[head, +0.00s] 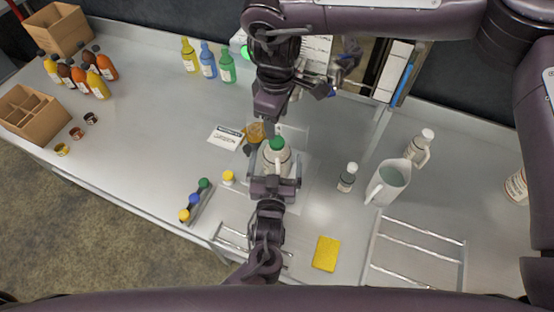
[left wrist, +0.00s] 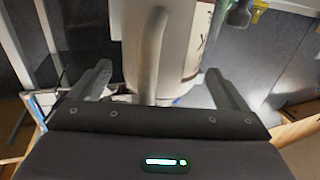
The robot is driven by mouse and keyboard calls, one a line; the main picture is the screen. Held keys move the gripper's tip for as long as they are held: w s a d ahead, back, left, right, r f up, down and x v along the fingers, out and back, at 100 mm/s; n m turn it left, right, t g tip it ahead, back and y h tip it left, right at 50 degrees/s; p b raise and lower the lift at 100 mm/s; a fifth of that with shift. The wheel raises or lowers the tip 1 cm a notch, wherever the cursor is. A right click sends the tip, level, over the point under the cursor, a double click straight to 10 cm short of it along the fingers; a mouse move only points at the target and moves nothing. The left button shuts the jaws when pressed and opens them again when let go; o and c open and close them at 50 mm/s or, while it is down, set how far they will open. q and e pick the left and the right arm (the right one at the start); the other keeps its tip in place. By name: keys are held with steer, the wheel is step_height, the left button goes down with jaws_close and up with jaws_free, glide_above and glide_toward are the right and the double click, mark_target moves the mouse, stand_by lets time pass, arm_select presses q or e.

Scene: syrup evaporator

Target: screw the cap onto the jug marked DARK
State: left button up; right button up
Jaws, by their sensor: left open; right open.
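A cream jug (head: 277,158) stands near the middle of the bench with a green cap (head: 277,143) at its neck. I cannot tell how tightly the cap sits. My left gripper (head: 274,170) is open, its fingers on either side of the jug's lower part. In the left wrist view the jug (left wrist: 190,40) and its handle (left wrist: 150,55) rise between the spread fingers. Its label shows only partly, and I cannot read the full word. My right gripper (head: 264,138) is open, just beyond the cap and apart from it.
An amber item (head: 256,132) and a printed card (head: 225,136) lie behind and left of the jug. A yellow cap (head: 228,177) and a cap rack (head: 196,200) are left. A small bottle (head: 347,177), white pitcher (head: 388,182) and yellow sponge (head: 326,253) are right.

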arm_select(q)
steer(key=c, duration=2)
arm_select(e)
steer(key=shift+n, duration=0.4)
steer(key=n, duration=1.1)
steer(key=shift+n, duration=0.3)
steer(key=n, duration=0.8)
steer(key=shift+n, duration=0.4)
steer(key=n, duration=1)
steer(key=shift+f, duration=0.1)
